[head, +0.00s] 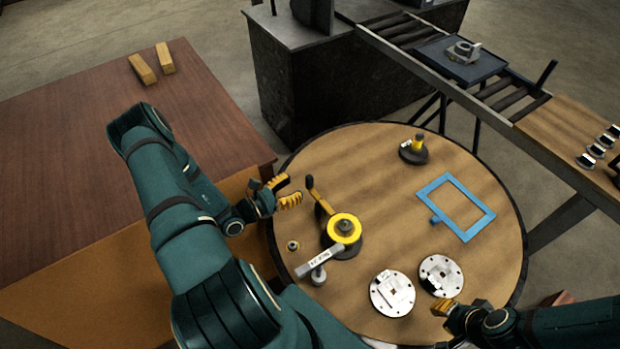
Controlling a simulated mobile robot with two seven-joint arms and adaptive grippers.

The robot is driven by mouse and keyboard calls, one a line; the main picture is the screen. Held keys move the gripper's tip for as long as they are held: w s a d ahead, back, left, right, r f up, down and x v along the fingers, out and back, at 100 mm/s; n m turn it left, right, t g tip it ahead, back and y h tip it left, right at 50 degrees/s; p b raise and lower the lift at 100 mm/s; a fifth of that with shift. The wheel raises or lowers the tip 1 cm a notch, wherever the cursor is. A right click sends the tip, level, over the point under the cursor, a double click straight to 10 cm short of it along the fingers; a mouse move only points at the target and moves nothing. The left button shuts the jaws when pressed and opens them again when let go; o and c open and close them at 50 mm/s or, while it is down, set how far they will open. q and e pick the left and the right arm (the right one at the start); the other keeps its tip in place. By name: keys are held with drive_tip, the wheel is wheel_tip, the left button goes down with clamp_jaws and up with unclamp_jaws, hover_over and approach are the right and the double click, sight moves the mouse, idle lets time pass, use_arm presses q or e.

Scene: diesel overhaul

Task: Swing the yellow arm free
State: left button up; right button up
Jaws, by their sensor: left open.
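The yellow arm (322,202) slopes up and left from a yellow disc (344,228) on a dark round base, and a dark knob stands at its upper end. A grey bar with dark markings (320,261) lies in front of the disc, near a small grey post (318,276). My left gripper (287,191) is open, with its yellow fingers just left of the knob, apart from it as far as I can see. My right gripper (445,307) is at the front right of the round table, beside a white disc; its finger gap is not clear.
The round wooden table (480,265) also holds a blue frame (476,232), two white drilled discs (392,293) and a small black base with a yellow post (414,149). A brown bench (70,140) with two wooden blocks is left. A roller conveyor (440,85) runs behind.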

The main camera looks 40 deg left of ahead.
sight(306, 180)
use_arm(q)
drive_tip(key=x, duration=0.6)
clamp_jaws()
